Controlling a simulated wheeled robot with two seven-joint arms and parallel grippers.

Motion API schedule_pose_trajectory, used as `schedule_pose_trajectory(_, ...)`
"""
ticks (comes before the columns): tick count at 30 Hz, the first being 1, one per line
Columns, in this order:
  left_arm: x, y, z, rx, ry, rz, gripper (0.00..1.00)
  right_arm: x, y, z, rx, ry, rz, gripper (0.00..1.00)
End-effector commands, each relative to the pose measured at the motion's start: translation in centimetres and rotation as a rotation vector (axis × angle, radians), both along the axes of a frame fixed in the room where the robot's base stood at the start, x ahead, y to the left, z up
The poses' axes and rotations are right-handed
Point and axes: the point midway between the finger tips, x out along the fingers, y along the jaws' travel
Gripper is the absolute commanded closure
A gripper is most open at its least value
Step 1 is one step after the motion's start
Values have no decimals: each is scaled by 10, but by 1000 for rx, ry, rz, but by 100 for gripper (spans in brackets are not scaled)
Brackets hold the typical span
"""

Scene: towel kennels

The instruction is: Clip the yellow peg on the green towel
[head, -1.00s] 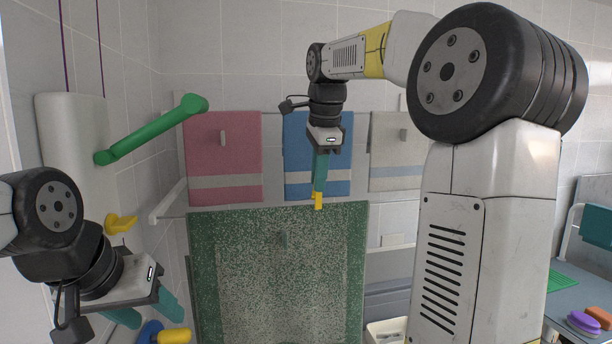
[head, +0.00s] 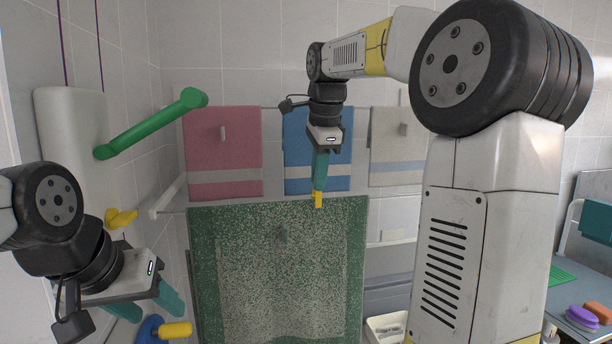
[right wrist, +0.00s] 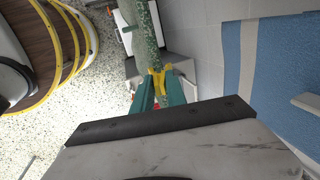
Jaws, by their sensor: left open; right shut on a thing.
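The green towel (head: 235,265) is the large speckled green sheet hanging at the front centre of the head view. Its top edge shows as a rounded green ridge in the right wrist view (right wrist: 144,28). My right gripper (head: 319,182) points down just above this edge. It is shut on the yellow peg (head: 318,200), whose lower end overlaps the towel's top edge. In the right wrist view the forked peg (right wrist: 157,80) sits at the ridge's near end; I cannot tell whether it touches or straddles it. My left gripper (head: 148,304) is open and empty at lower left.
Pink (head: 222,150), blue (head: 300,180) and grey (head: 397,150) towels hang behind. A green rod (head: 150,125) juts from the left wall unit, near a yellow piece (head: 120,218). A blue-and-yellow item (head: 174,330) lies below. At right is a table with sponges (head: 582,318).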

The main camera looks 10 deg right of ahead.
Motion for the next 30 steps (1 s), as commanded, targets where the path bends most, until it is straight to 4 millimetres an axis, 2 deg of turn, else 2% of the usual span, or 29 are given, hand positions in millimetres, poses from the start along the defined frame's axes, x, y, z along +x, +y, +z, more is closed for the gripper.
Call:
schedule_pose_trajectory(26, 0, 0, 0, 0, 0, 0, 48, 0, 0, -10, 0, 0, 0, 100)
schedule_pose_trajectory(27, 0, 0, 0, 0, 0, 0, 48, 0, 0, -10, 0, 0, 0, 81)
schedule_pose_trajectory(30, 0, 0, 0, 0, 0, 0, 48, 0, 0, -10, 0, 0, 0, 61)
